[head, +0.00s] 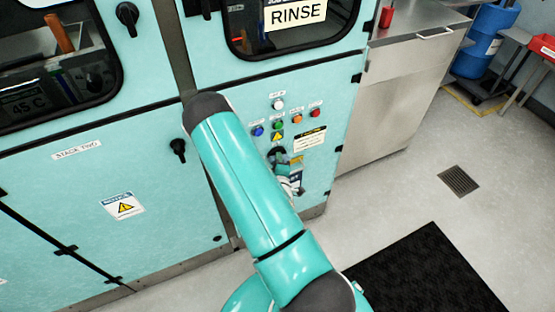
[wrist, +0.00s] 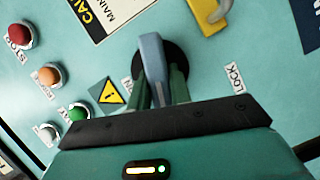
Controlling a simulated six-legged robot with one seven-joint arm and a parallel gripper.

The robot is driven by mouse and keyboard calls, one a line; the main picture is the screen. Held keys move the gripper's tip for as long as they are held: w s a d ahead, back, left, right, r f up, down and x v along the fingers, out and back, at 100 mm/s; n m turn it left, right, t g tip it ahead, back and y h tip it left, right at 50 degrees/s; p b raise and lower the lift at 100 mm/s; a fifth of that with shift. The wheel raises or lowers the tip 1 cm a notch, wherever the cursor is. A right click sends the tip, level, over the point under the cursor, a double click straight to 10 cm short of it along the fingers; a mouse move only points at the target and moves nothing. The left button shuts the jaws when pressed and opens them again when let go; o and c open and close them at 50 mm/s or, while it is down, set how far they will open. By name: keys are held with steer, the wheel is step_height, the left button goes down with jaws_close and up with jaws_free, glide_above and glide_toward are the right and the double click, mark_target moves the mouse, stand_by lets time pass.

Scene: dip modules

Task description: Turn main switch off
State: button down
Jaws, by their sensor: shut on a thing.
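The main switch is a round black dial with a grey-blue handle (wrist: 152,62) on the teal panel in the wrist view. My gripper (wrist: 161,85) is shut on this handle, with a dark green finger on either side. The handle's tip shows beyond the fingers and points up in the picture, tilted slightly left. The lower part of the dial is hidden by the fingers. In the head view my gripper (head: 285,180) is at the lower panel, partly behind my arm, and the switch is mostly covered.
Near the switch are red (wrist: 20,36), orange (wrist: 48,75), green (wrist: 76,112) and white (wrist: 46,132) buttons, a caution label (wrist: 108,12) and a yellow hasp-like part (wrist: 207,14). A steel cabinet (head: 395,110) stands right of the machine. A black mat (head: 430,275) lies on open floor.

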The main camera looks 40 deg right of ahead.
steer(key=n+t+h, duration=0.1)
steer(key=n, duration=0.2)
steer(key=shift+f, duration=0.2)
stand_by(0.4)
steer(key=c, duration=1.3)
jaws_free()
steer(key=v, duration=1.3)
steer(key=shift+s+a+f, duration=0.1)
steer(key=shift+s+a, duration=0.15)
